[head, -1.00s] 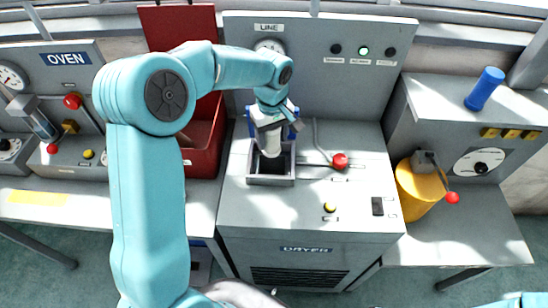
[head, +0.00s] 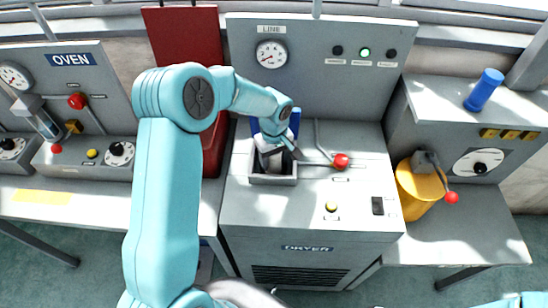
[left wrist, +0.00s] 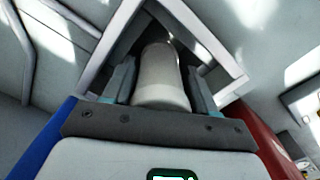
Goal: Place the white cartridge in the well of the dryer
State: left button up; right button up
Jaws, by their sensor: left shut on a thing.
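The white cartridge (left wrist: 162,75) stands between the two fingers of my left gripper (head: 272,158), which is shut on it. The dryer (head: 300,220) is the grey cabinet in the middle of the head view. Its square, grey-walled well (head: 272,180) is on top at the left. My left gripper points down at the well from above, with its fingers at or inside the opening. In the left wrist view the cartridge's far end lies within the square frame of the well (left wrist: 228,88). How deep it is, and whether it touches the floor, is hidden. My right gripper is not in view.
A red box with a raised lid (head: 185,45) stands left of the well. A lever with a red knob (head: 341,161) and a yellow button (head: 331,207) are right of it. A yellow cylinder (head: 412,190) stands farther right.

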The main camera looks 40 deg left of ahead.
pick_arm(q)
jog(key=shift+f, duration=0.35)
jog(key=shift+f+b, duration=0.15)
jog(key=shift+b, duration=0.4)
jog(key=o, duration=1.1)
jog(key=shift+r+p, duration=0.3)
jog(key=shift+p, duration=0.1)
jog(key=shift+r+p, duration=0.5)
jog(key=shift+p, duration=0.15)
notch_tip(320, 180, up, 10)
jog(key=shift+w+r+b, duration=0.1)
jog(key=shift+b, duration=0.75)
jog(key=shift+r, duration=0.75)
